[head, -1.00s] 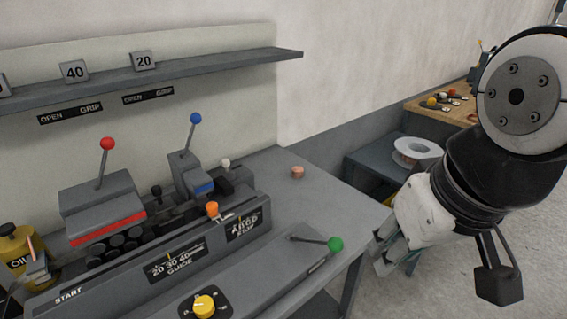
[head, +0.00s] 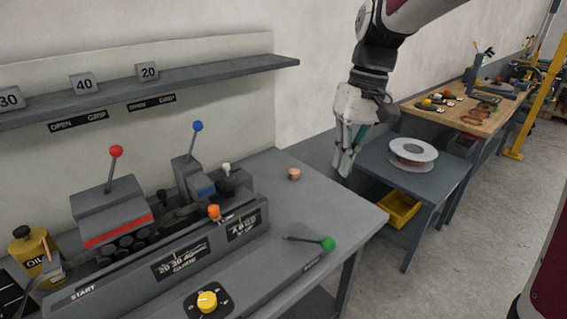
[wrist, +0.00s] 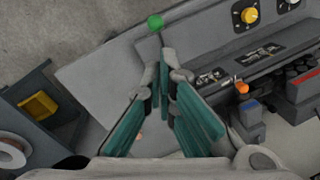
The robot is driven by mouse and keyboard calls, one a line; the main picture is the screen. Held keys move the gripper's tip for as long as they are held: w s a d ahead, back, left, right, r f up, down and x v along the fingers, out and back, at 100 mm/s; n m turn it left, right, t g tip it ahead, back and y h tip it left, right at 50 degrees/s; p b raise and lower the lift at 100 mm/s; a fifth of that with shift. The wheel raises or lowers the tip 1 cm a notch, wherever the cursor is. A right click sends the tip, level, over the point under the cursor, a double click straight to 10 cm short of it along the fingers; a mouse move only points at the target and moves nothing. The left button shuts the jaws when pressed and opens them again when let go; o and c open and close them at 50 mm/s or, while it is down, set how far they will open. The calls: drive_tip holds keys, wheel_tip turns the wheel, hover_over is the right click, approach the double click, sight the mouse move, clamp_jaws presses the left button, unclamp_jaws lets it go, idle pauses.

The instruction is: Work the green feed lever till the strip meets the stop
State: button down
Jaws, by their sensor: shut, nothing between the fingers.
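The green feed lever's round knob (head: 328,243) is at the front right of the grey bench machine; its dark arm (head: 300,238) points left. The knob also shows at the top of the wrist view (wrist: 155,21), beyond my fingertips. My gripper (head: 344,165) is shut and empty, hanging past the bench's right edge, apart from the lever. Its green-padded fingers fill the middle of the wrist view (wrist: 160,62). The stop label plate (head: 243,228) is on the machine's front, right of the guide plate (head: 180,260). I cannot make out the strip's end or whether it touches the stop.
A small copper piece (head: 294,174) lies on the bench top. Red (head: 116,151), blue (head: 197,126) and orange (head: 213,211) knobs and a yellow dial (head: 207,301) are on the machine. A side table with a white spool (head: 413,150) and yellow bin (head: 399,210) stands right.

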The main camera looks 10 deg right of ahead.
drive_tip(key=w+d+f+g+y+p, duration=0.1)
drive_tip(key=w+f, duration=0.4)
drive_tip(key=w, duration=0.2)
drive_tip(key=shift+w+d+f+n+g+p, duration=0.2)
drive_tip(key=shift+d+n+g+p, duration=0.1)
drive_tip(key=shift+d+g, duration=0.1)
drive_tip(key=s+p+x, duration=0.3)
drive_tip(key=x, duration=1)
drive_tip(key=shift+d+r+p, duration=0.2)
drive_tip(key=shift+r+p, duration=0.15)
drive_tip(key=shift+p, duration=0.05)
drive_tip(key=shift+w, duration=0.1)
